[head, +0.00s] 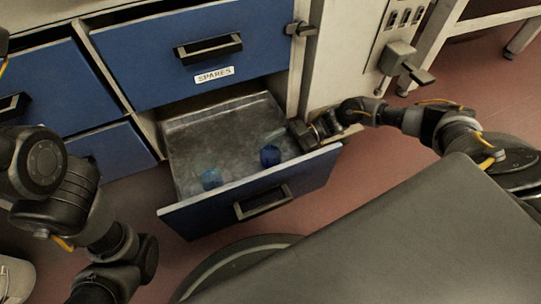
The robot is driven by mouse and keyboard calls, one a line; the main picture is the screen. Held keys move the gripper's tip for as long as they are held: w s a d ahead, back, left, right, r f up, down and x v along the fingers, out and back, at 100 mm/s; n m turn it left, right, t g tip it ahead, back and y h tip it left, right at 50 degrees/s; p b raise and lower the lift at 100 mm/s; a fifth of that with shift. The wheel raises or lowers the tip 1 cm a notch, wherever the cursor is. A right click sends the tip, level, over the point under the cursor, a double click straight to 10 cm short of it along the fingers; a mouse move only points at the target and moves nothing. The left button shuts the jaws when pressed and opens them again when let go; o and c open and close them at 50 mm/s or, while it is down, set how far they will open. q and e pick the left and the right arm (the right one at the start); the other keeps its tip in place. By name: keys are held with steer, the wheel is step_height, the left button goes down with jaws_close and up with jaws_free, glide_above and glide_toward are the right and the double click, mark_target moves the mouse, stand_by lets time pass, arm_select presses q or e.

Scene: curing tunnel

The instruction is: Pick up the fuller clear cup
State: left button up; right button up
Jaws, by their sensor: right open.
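An open blue drawer (180,222) holds two small cups on its grey floor. A light blue, see-through cup (211,179) stands near the front left. A darker blue cup (270,156) stands to its right, nearer the drawer's right side. How full each one is cannot be told at this size. A faint pale shape (274,136) shows behind the darker cup; I cannot tell what it is. My right gripper (298,134) is open at the drawer's right side, just right of and behind the darker cup, apart from it. My left arm is at the lower left; its gripper does not show.
A closed drawer labelled SPARES (214,75) is above the open one, its handle (208,48) jutting out. More blue drawers (105,150) are at the left. A pale panel with a lever (410,66) stands at the right. The drawer's left and back floor is clear.

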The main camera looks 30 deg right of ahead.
steer(key=shift+a+f, duration=0.1)
steer(key=shift+a, duration=0.65)
steer(key=shift+c, duration=0.5)
steer(key=c, duration=1.1)
steer(key=shift+o, duration=0.2)
steer(key=shift+r, duration=0.2)
